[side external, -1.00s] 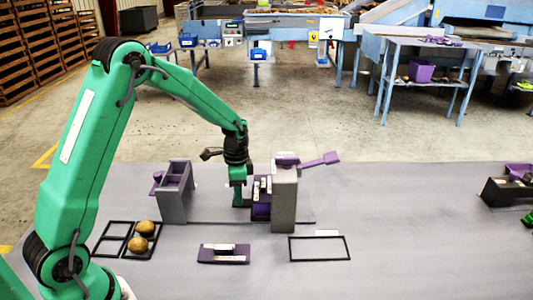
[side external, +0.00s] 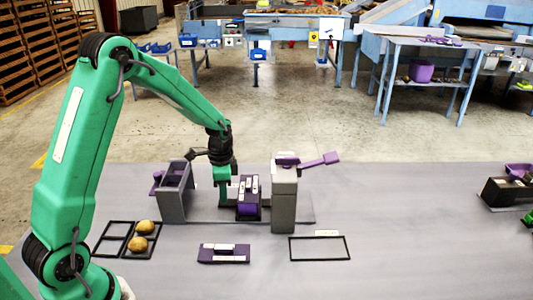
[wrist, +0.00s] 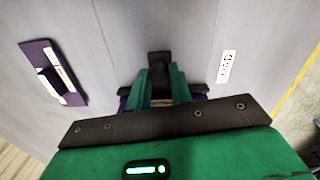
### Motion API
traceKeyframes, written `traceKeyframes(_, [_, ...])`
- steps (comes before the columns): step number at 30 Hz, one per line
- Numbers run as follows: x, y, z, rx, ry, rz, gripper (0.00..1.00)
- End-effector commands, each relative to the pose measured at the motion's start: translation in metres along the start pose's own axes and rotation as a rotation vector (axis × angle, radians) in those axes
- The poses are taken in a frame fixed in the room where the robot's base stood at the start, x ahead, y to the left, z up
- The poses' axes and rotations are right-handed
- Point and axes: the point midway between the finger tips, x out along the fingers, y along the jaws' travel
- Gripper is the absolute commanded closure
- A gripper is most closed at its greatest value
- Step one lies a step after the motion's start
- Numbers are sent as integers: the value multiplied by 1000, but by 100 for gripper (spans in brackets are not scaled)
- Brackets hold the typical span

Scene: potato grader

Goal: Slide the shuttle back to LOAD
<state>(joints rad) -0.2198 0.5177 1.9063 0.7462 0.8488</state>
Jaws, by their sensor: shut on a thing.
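My gripper (side external: 224,200) is low at the shuttle's left side. In the wrist view my fingers (wrist: 161,88) are shut around a dark handle (wrist: 160,63); the shuttle's body is mostly hidden under my gripper, with slivers of purple beside the fingers. A white label (wrist: 227,66) with small dark lettering lies on the table to the right of the fingers there.
The left grey post (side external: 173,195) is an open-topped box. The right post (side external: 284,203) carries a purple lever (side external: 318,160). In front are a purple labelled block (side external: 224,254), an empty black frame (side external: 320,248) and a frame holding two potatoes (side external: 144,228).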

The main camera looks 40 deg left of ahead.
Motion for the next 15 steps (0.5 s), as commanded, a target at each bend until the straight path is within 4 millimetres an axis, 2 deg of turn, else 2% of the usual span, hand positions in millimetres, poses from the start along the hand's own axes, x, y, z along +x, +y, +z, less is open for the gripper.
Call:
traceKeyframes(1, [-1, -4, 12, -8, 4, -4, 100])
traceKeyframes(6, [-1, -9, 42, -7, 6, -3, 100])
traceKeyframes(10, [-1, -10, 54, -4, 6, -3, 100])
traceKeyframes(15, [-1, -10, 55, -1, 6, -3, 100])
